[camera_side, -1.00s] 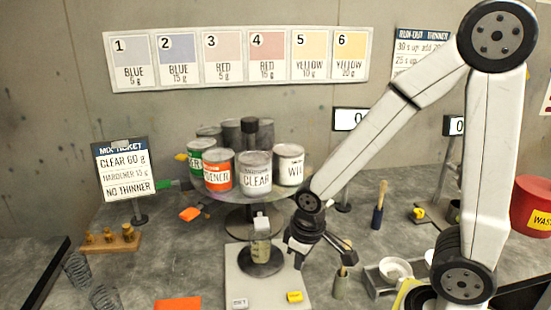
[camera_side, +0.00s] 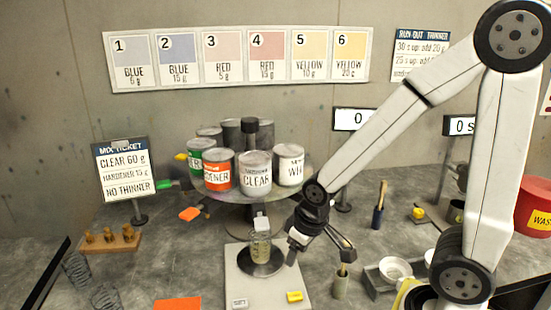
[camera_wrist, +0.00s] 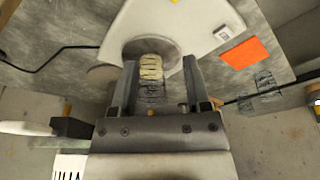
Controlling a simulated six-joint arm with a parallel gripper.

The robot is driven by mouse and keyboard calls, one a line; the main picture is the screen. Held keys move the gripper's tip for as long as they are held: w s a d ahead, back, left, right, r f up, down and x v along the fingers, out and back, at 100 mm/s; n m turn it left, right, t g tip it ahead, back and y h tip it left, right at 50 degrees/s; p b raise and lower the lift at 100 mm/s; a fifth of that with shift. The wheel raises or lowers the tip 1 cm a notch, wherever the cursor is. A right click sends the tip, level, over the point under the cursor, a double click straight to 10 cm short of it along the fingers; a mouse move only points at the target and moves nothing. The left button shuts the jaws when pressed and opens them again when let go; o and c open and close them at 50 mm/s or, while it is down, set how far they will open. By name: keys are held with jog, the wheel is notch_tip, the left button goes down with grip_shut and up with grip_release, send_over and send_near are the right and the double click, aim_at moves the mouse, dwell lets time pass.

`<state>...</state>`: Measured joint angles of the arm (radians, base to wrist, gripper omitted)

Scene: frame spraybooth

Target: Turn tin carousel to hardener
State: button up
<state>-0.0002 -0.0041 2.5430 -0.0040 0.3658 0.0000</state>
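The tin carousel (camera_side: 228,203) is a round raised platform with several tins on it. The orange hardener tin (camera_side: 218,171) stands at front left, its label partly hidden at its left end. The clear tin (camera_side: 255,175) faces the front, the white tin (camera_side: 289,166) is to its right, and a green tin (camera_side: 193,160) is at the left. My gripper (camera_side: 321,247) is open and empty, in front of and below the carousel's right side. The wrist view shows its fingers (camera_wrist: 161,82) apart, with a jar beyond them.
The jar (camera_side: 261,246) with pale contents stands on the scale (camera_side: 240,275) below the carousel. A mix ticket (camera_side: 124,170) reads clear 60 g, hardener 15 g, no thinner. A brush pot (camera_side: 341,286) is close right of my gripper.

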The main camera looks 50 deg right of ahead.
jog(key=o, duration=0.4)
jog(key=w+r, duration=0.2)
jog(key=shift+w+r, duration=0.25)
jog(key=shift+r, duration=0.05)
notch_tip(320, 180, up, 24)
jog(key=m+t+h, duration=0.2)
jog(key=m, duration=0.2)
send_over(250, 119)
jog(key=s, duration=0.3)
jog(key=shift+w+a+f+g, duration=0.15)
jog(key=shift+a+g, duration=0.15)
jog(key=shift+a, duration=0.15)
jog(key=shift+f, duration=0.1)
jog(key=shift+x, duration=3.85)
jog(key=shift+a, duration=0.15)
